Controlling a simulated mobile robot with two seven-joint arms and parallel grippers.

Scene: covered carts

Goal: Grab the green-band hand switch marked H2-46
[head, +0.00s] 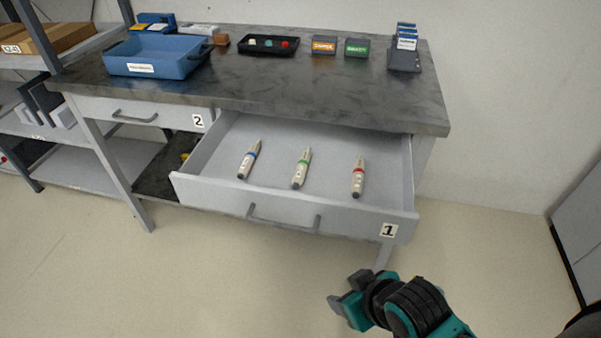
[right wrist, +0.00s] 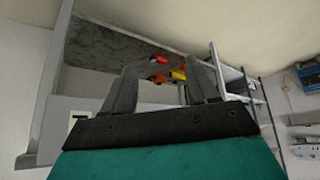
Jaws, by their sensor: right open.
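Drawer 1 (head: 285,219) is pulled open under the workbench. Three light hand switches lie spaced apart in it. The green-band hand switch (head: 302,168) is in the middle. A blue-band switch (head: 249,159) lies to its left and a red-band switch (head: 358,176) to its right. Any marking such as H2-46 is too small to read. My right gripper (head: 339,306) is open and empty, in front of the drawer and below its right corner. Its fingers also show in the right wrist view (right wrist: 163,90). My left gripper is not in view.
The dark bench top (head: 270,85) overhangs the drawer's back. On it are a blue tray (head: 160,55), a black tray (head: 268,45), an orange box (head: 325,45) and a green box (head: 357,48). Drawer 2 (head: 150,113) is shut. Floor in front is clear.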

